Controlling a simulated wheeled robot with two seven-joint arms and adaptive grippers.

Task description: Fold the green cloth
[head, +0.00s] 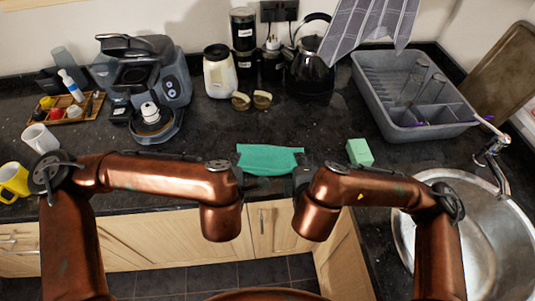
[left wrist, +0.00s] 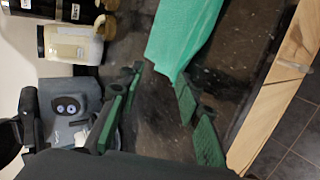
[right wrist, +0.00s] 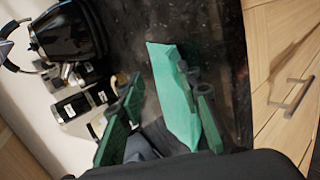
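The green cloth (head: 268,160) lies on the dark counter near its front edge, between my two grippers.
A green sponge block (head: 359,152) stands right of the cloth. The sink (head: 480,240) and grey dish rack (head: 410,125) are at the right. A coffee machine (head: 140,75), cream canister (head: 219,72) and black kettle (head: 312,72) stand behind. Mugs are at the left. Counter behind the cloth is clear.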

